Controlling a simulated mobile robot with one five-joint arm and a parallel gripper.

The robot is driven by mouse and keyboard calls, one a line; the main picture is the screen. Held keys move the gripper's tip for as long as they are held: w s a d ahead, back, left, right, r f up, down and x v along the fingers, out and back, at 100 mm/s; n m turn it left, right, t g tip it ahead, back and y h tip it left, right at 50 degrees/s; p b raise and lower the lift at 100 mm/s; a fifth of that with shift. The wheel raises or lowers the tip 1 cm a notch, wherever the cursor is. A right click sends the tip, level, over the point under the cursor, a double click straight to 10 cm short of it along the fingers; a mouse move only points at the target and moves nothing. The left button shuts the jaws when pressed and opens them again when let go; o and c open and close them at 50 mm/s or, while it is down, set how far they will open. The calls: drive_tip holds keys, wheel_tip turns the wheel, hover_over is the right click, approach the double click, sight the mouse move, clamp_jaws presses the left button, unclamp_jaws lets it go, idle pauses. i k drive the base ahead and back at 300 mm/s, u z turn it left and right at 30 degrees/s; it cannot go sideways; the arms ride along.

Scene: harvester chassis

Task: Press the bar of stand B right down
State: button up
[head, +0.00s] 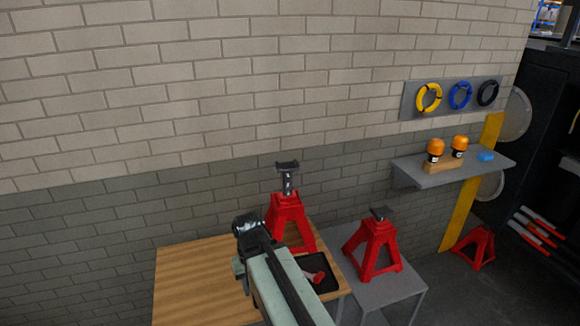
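Two red jack stands are near my arm. The taller-looking one (288,218) stands on the wooden table, with its dark bar and saddle (288,180) raised high. The other red stand (374,250) is on the grey table, with its bar and saddle (380,213) only a little above the frame. I see no letters that show which is stand B. My gripper (248,226) is in front and left of the stand on the wooden table; its fingers are too small and dark to tell open or shut. My arm hides part of the table.
A black tray (329,284) with a red item lies on the wooden table (185,275). The grey table (408,290) is to its right. A wall shelf (410,172) holds orange-topped bottles. Another red stand (477,248) is on the floor. The brick wall is behind.

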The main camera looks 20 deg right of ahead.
sight(286, 169)
drive_tip(key=u, duration=0.15)
drive_tip(key=i, duration=0.95)
drive_tip(key=u, duration=0.85)
